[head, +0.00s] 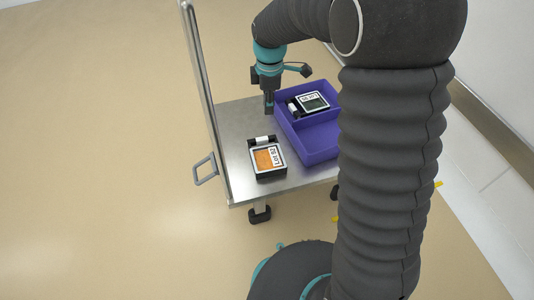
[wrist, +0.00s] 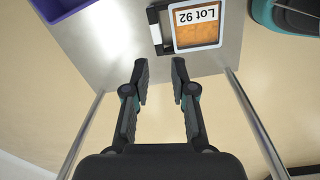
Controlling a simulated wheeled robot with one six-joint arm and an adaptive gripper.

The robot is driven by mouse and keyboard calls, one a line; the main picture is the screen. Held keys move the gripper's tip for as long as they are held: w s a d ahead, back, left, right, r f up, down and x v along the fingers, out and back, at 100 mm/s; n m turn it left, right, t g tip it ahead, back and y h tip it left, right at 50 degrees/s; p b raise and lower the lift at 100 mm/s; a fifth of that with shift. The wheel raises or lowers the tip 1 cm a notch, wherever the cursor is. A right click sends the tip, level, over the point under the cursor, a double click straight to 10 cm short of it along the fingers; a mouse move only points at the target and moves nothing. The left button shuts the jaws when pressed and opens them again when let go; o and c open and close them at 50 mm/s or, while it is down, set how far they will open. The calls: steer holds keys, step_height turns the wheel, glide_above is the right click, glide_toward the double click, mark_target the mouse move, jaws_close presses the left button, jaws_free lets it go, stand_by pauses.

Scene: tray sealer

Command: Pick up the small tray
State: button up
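A small tray with orange contents and a white label reading "Lot 92" (head: 268,158) lies on the bare metal cart top, left of the purple bin. It has a black frame and a pale bar along its far side. A second small tray with dark green contents and a label (head: 313,102) sits in the far compartment of the purple bin. My gripper (head: 269,108) points down beside the bin's left wall, apart from both trays. In the wrist view its fingers (wrist: 159,75) are spread and empty.
The purple bin (head: 318,150) has an empty near compartment, partly hidden by my arm. The metal cart (head: 232,125) has a raised handle rail (head: 207,95) on its left. Its top is clear around the Lot 92 tray. A wall stands at the right.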

steer(key=n, duration=0.2)
glide_above(262, 139)
step_height(262, 139, down, 4)
step_height(262, 139, down, 8)
steer(key=shift+w+r+b, duration=0.15)
steer(key=shift+b, duration=0.55)
steer(key=shift+f+b, duration=0.45)
steer(key=shift+f, duration=2.55)
jaws_close()
